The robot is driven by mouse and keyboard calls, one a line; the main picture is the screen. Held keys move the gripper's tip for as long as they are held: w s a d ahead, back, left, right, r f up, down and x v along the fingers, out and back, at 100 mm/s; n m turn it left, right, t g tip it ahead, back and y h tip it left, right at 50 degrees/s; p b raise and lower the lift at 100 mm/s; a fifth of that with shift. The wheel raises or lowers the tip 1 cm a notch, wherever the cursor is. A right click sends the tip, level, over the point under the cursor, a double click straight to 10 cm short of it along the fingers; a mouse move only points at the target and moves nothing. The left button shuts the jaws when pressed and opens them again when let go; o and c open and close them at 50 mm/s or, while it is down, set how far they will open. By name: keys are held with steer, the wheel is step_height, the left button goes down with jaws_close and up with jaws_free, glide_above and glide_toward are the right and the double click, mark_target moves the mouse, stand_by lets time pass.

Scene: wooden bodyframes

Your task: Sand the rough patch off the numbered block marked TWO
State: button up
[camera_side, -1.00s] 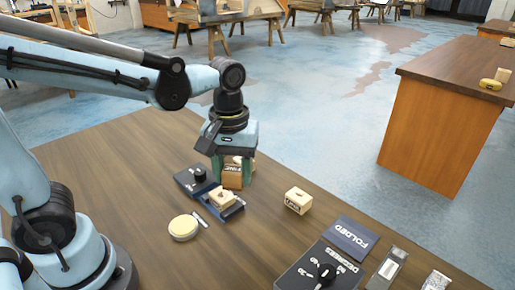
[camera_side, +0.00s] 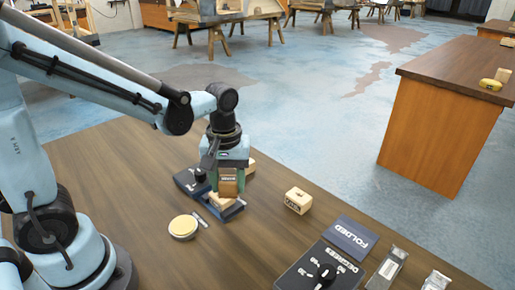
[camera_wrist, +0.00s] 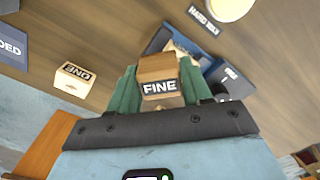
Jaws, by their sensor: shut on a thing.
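My gripper (camera_side: 227,184) has green fingers and is shut on a brown sanding block marked FINE (camera_side: 228,176); this block also shows in the wrist view (camera_wrist: 158,90). The FINE block is right above a pale wooden block (camera_side: 216,200) seated in a dark blue holder (camera_side: 233,212). I cannot tell whether the two blocks touch. The pale block is mostly hidden by the FINE block and fingers, and its number and any rough patch are not readable. A pale block marked ONE (camera_side: 298,200) stands apart to the right; it also shows in the wrist view (camera_wrist: 73,80).
A dark pad (camera_side: 186,181) lies left of the holder, and another pale block (camera_side: 250,166) is behind the gripper. A round yellow-topped tin (camera_side: 183,226) stands in front. A FOLDED card (camera_side: 350,236) and a DEGREES panel (camera_side: 300,270) lie right. The table between is clear.

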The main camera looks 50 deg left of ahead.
step_height(320, 180, down, 2)
steer(key=shift+a+f, duration=0.2)
steer(key=shift+c, duration=0.4)
steer(key=shift+a+f, duration=0.2)
steer(key=shift+a, duration=2.85)
steer(key=d, duration=0.6)
steer(key=shift+d, duration=0.25)
steer(key=shift+r, duration=4.15)
steer(key=shift+f, duration=0.3)
